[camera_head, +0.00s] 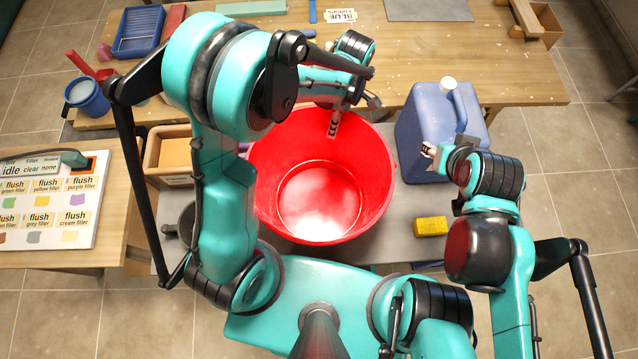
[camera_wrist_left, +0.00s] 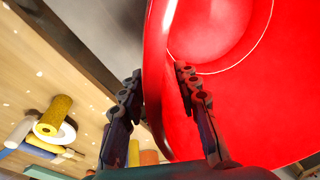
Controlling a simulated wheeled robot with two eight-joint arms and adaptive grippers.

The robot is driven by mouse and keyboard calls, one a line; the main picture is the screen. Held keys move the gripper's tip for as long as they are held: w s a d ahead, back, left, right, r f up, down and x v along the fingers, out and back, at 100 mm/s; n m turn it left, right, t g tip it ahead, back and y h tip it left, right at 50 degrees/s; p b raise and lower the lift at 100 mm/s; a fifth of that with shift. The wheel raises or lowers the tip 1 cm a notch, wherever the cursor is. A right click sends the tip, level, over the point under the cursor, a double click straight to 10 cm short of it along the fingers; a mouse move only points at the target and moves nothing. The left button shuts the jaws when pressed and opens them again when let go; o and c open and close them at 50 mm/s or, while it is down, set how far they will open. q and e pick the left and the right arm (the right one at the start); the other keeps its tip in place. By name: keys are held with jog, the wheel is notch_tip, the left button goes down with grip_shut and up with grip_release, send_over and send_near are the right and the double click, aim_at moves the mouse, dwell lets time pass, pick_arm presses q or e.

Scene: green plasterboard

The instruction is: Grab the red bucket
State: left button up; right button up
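The red bucket (camera_head: 262,172) stands upright on a low grey surface in the middle of the head view, its inside empty. My left gripper (camera_head: 340,118) reaches over it to the far rim, partly hidden by my own arm. In the left wrist view the bucket's rim (camera_wrist_left: 156,70) runs between the two fingers of the left gripper (camera_wrist_left: 157,82). One finger is outside the wall and one inside; a gap shows on the inner side. My right gripper (camera_head: 446,147) hangs empty before the blue jerrycan, its fingers seeming apart.
The blue jerrycan (camera_head: 415,115) stands right of the bucket, with a yellow sponge (camera_head: 430,226) nearer me. A wooden table (camera_head: 510,70) lies behind.

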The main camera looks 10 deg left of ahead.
pick_arm(q)
jog(key=shift+f, duration=0.1)
jog(key=shift+c, duration=0.3)
grip_shut()
